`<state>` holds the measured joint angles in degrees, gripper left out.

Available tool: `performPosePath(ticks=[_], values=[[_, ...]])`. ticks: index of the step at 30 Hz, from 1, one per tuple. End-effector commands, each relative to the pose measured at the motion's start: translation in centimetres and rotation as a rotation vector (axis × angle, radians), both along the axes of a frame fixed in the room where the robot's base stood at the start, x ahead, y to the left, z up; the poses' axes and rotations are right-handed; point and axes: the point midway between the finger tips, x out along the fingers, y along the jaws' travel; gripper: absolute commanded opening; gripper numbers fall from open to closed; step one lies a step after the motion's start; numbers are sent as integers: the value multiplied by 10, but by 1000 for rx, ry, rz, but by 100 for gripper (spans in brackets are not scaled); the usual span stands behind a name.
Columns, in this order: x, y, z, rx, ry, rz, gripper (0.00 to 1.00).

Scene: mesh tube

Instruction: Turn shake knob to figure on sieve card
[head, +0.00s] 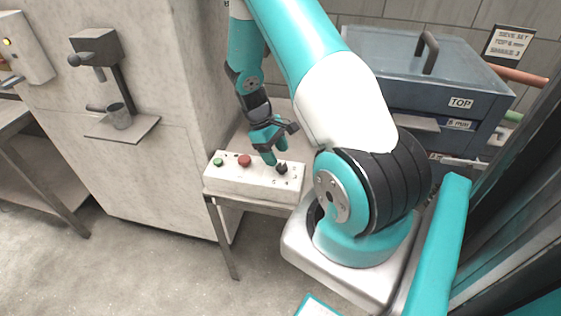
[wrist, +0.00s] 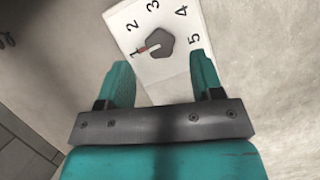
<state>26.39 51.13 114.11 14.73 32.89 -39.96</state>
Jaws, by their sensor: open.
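The shake knob (wrist: 158,43) is a dark, many-sided knob with a red pointer mark, on a white panel numbered 1 to 5. In the wrist view its pointer is at 1. In the head view the knob (head: 282,168) is at the right end of the white control box (head: 240,187). My gripper (wrist: 158,83) is open and empty, its teal fingers apart just short of the knob. In the head view my gripper (head: 276,161) is just above and beside the knob. The sieve card (head: 509,44) at the upper right reads SIEVE SET, TOP 8 mm, and a SHAKE line that looks like 3.
A green button (head: 218,162) and a red button (head: 244,160) sit on the same box, left of the knob. A blue sieve box (head: 400,75) labelled TOP stands at the right. A metal cup (head: 120,116) rests on a wall shelf at the left.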

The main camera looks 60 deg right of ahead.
Motion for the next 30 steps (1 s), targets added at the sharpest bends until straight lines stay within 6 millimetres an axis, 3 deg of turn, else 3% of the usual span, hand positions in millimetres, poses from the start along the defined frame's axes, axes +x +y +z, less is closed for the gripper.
performPosePath(ticks=[7, 19, 25, 30], values=[[-14, -2, -32, 1, 2, -2, 60], [-16, -2, -39, 0, -1, -1, 60], [-16, -2, -38, 0, -1, -1, 14], [-16, -2, -38, 0, -1, -4, 11]])
